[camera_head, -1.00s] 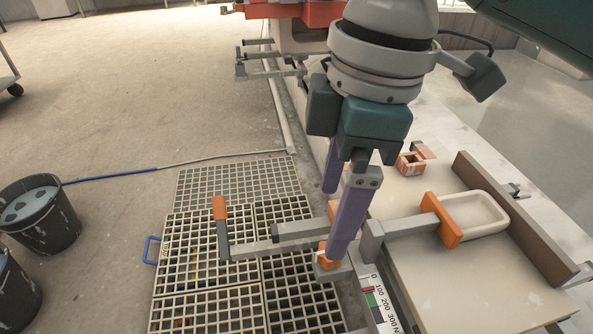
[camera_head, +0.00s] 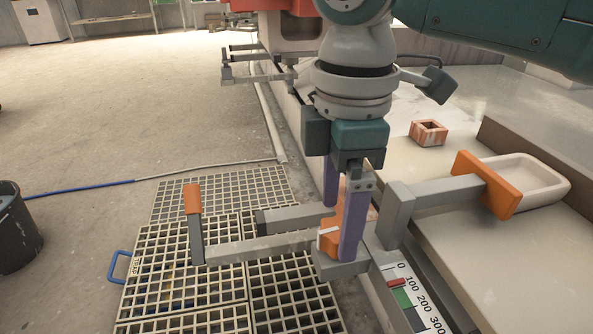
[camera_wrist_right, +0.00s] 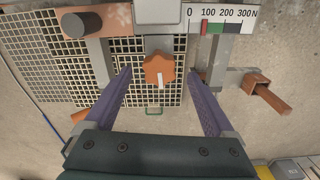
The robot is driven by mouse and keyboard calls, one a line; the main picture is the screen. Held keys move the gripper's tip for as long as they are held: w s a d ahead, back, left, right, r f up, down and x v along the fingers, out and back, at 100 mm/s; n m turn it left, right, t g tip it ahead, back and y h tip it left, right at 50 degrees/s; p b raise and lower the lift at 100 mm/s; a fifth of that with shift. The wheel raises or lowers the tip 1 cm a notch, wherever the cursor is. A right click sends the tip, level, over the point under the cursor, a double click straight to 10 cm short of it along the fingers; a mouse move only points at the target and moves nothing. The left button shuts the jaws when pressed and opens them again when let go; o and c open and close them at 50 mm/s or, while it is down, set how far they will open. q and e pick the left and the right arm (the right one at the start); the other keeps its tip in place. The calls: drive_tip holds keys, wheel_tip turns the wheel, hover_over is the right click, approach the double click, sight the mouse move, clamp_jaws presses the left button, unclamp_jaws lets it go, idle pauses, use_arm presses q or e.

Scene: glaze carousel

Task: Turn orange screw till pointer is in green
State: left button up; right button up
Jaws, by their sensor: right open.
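The orange screw (camera_head: 328,242) sits on the grey clamp, partly hidden behind a finger. In the wrist view the orange screw head (camera_wrist_right: 157,67) shows whole, with a white mark. My right gripper (camera_head: 341,232) is open, its purple fingers pointing down at the screw. In the wrist view the fingers of my right gripper (camera_wrist_right: 160,76) stand either side of the screw head with gaps. The white scale (camera_head: 430,318) reads 0 to 300 N. Its red pointer (camera_wrist_right: 205,27) is just below 100, beside the low end of the green band (camera_wrist_right: 214,27). My left gripper is not in view.
An orange pad (camera_head: 487,184) on the clamp meets a pale basin (camera_head: 530,176) on the table. A small brick-coloured block (camera_head: 428,132) lies behind. A bucket (camera_head: 14,230) stands far left.

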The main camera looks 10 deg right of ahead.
drive_tip(key=shift+f, duration=0.8)
drive_tip(key=c, duration=1.4)
drive_tip(key=shift+r+m+p, duration=0.2)
drive_tip(key=shift+m+p, duration=0.1)
drive_tip(key=shift+p, duration=0.15)
drive_tip(key=m+p, duration=0.4)
drive_tip(key=p, duration=0.2)
drive_tip(key=shift+r, duration=0.1)
drive_tip(key=m+p, duration=0.1)
drive_tip(key=m, duration=0.1)
drive_tip(key=shift+m+p, duration=0.4)
drive_tip(key=shift+w+f+m+p, duration=0.1)
drive_tip(key=shift+f+m+p, duration=0.2)
drive_tip(key=shift+m, duration=0.4)
